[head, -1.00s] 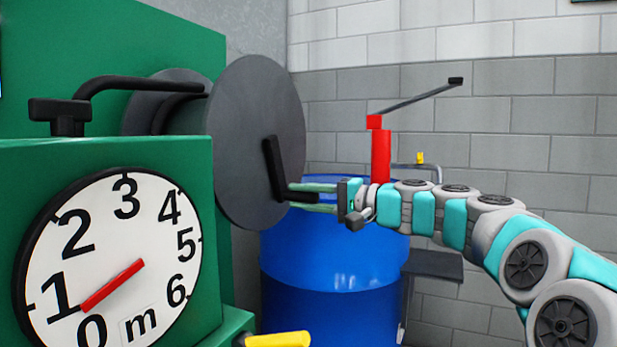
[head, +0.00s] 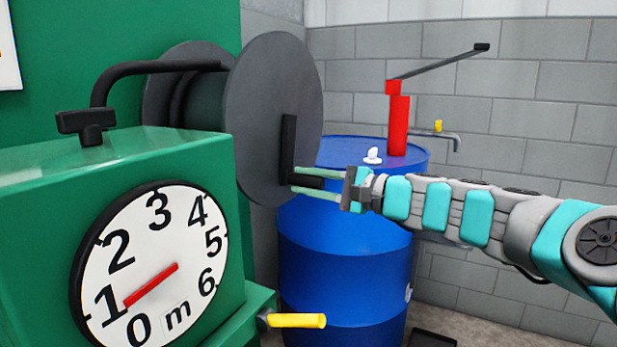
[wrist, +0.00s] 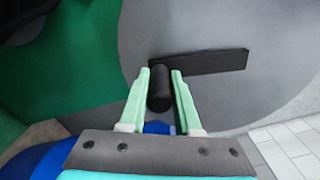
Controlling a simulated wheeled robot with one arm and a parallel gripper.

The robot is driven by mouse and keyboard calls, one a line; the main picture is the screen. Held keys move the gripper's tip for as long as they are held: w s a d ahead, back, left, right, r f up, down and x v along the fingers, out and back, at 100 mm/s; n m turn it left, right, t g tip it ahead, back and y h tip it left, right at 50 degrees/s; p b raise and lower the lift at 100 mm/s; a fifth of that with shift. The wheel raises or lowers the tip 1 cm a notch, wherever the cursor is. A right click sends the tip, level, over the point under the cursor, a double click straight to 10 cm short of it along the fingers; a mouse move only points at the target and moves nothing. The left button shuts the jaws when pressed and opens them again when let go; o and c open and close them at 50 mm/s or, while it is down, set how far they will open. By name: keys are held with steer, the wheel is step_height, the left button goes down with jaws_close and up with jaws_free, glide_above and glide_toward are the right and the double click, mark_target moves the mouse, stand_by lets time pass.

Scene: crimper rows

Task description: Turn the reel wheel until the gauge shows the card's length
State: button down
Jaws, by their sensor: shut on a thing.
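The reel wheel (head: 262,90) is a grey disc with a black crank arm (head: 289,150) that hangs nearly straight down. My gripper (head: 308,181) is shut around the black crank handle at the arm's lower end. In the wrist view the pale green fingers (wrist: 160,92) stand on both sides of the handle (wrist: 158,98). The round white gauge (head: 178,230), marked 0 to 6 m, has a red needle (head: 150,286) pointing between 0 and 1, close to 1. A white card (head: 8,48) is cut off at the left edge; its writing is not readable.
The green machine housing (head: 140,160) fills the left, with a black T-handle (head: 88,124) on top and a yellow-gripped lever (head: 297,321) low in front. A blue drum (head: 345,250) with a red pump (head: 398,125) stands behind my gripper. A grey block wall is behind.

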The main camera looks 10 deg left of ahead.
steer(key=shift+f, duration=0.2)
steer(key=c, duration=0.6)
jaws_free()
steer(key=shift+r, duration=0.1)
steer(key=shift+d, duration=0.1)
steer(key=v, duration=0.6)
steer(key=shift+d, duration=0.35)
steer(key=shift+s+d, duration=0.2)
steer(key=shift+d, duration=0.25)
steer(key=shift+s, duration=0.1)
